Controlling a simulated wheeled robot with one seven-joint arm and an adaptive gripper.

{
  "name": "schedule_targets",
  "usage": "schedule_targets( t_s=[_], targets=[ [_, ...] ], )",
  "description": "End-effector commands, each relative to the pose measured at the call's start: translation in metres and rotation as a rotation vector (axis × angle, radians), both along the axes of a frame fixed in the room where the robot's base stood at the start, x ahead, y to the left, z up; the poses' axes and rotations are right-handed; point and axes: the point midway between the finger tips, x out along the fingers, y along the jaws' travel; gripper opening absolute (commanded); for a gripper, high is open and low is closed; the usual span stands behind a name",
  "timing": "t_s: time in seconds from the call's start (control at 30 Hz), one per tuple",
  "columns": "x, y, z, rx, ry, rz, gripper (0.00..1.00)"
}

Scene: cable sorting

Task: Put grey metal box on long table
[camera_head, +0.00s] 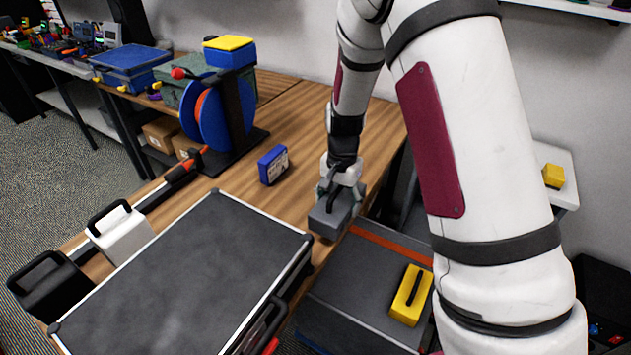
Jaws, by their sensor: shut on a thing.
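The grey metal box (327,223) is a small dark grey block with a dark handle on top. It is at the right edge of the wooden long table (306,125). My gripper (338,197) is above the box and shut on it. The gripper and arm hide part of the box's top. I cannot tell whether the box touches the table top or hangs just above it.
A large black case (190,280) fills the table's front. A blue box (273,165) and a blue cable reel (212,115) stand behind. A yellow box (410,295) lies on a dark grey chest (345,280) at the right. Bare wood shows behind my gripper.

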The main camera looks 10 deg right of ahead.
Motion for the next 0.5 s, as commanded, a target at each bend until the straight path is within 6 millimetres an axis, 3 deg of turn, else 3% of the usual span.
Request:
schedule_targets(
  t_s=[0.3,0.5],
  targets=[
    [0.071,-0.002,-0.007,0.000,-0.003,-0.001,0.09],
    [0.101,-0.002,-0.009,-0.001,-0.002,0.000,0.09]
  ],
)
